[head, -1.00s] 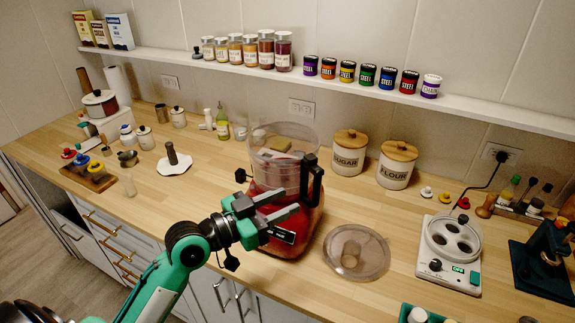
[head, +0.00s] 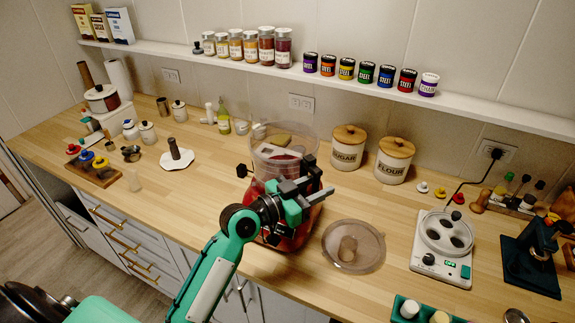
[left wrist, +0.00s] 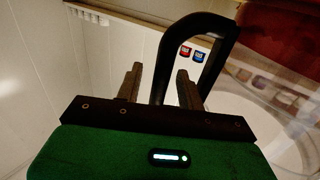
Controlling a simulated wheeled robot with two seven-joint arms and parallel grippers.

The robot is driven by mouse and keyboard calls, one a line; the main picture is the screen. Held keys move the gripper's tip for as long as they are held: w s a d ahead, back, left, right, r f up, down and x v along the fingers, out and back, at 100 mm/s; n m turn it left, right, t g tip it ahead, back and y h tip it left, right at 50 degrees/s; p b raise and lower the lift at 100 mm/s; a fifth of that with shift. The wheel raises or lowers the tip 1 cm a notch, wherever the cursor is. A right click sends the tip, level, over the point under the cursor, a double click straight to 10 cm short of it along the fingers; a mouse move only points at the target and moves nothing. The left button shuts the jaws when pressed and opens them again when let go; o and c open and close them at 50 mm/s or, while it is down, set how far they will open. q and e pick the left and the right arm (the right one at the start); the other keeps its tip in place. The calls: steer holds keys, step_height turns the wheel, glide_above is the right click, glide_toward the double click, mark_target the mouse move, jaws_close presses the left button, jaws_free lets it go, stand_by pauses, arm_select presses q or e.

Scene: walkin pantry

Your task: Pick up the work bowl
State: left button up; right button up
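The work bowl (head: 266,160) is a clear cylinder with a black side handle. It stands upright on the red food processor base (head: 277,226), and something tan and something pale show inside or through it. My left gripper (head: 309,193) is at the handle on the bowl's right side. In the left wrist view the black handle (left wrist: 212,42) comes down between the two fingers of the left gripper (left wrist: 158,82). The fingers are apart, with a gap seen beside the handle. My left gripper and forearm hide part of the base. My right gripper is not in view.
A clear round lid (head: 353,247) lies on the counter right of the base. Sugar (head: 348,149) and flour (head: 394,161) canisters stand behind. A white device (head: 443,247) with round wells is farther right. A white stand with a dark post (head: 175,155) is at left. A shelf runs above.

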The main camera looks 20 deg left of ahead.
arm_select(q)
steer(key=shift+c, duration=0.2)
jaws_close()
steer(key=shift+r, duration=0.2)
